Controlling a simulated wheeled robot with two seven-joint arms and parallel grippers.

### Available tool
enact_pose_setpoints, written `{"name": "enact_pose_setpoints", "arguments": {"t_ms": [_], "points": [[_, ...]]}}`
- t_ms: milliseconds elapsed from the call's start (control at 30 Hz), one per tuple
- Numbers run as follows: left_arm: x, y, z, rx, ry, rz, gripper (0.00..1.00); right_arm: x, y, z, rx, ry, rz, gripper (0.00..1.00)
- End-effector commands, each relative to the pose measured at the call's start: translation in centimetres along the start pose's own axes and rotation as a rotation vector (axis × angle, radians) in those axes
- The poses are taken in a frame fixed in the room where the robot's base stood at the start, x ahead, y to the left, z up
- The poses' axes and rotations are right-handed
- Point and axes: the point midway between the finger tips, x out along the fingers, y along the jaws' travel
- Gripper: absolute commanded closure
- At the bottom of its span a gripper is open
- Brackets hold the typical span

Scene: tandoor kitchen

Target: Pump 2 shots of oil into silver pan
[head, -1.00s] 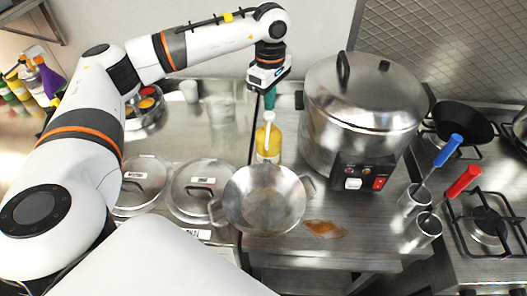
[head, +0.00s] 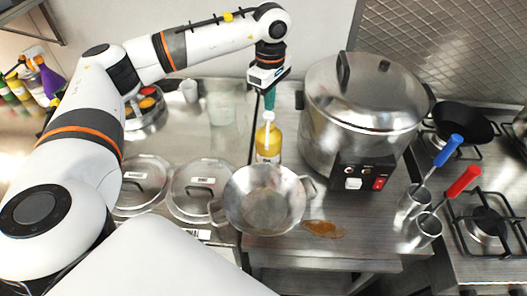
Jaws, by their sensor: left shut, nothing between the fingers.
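The silver pan (head: 264,200) is a round, two-handled metal pan on the steel counter. Its inside looks bare. The oil bottle (head: 268,144) is yellow with a white pump top and stands just behind the pan. The pump's spout points toward the pan. My left gripper (head: 269,102) points straight down over the bottle. Its fingers are shut and empty, with the tips at the pump head; I cannot tell whether they press on it. My right gripper is not in view.
A large steel cooker (head: 362,115) stands right of the bottle. Lidded pots (head: 200,190) sit left of the pan. A brown spill (head: 323,229) lies right of the pan. Ladles with blue (head: 448,150) and red (head: 463,181) handles stand in metal cups beside the stove.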

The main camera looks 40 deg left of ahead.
Motion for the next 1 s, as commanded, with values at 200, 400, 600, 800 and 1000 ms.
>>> {"name": "enact_pose_setpoints", "arguments": {"t_ms": [200,400,600,800,1000], "points": [[0.0,0.0,0.0,0.0,0.0,0.0,1.0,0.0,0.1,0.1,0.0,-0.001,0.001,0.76],[0.3,0.0,0.0,0.0,0.0,0.0,1.0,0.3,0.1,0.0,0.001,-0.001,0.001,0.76],[1.1,0.0,0.0,0.0,0.0,0.0,1.0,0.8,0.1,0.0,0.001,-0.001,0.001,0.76],[1.8,0.0,0.0,0.0,0.0,0.0,1.0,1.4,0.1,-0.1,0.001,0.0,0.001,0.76],[2.5,0.0,0.0,0.0,0.0,0.0,1.0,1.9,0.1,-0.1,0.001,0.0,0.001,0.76]]}}
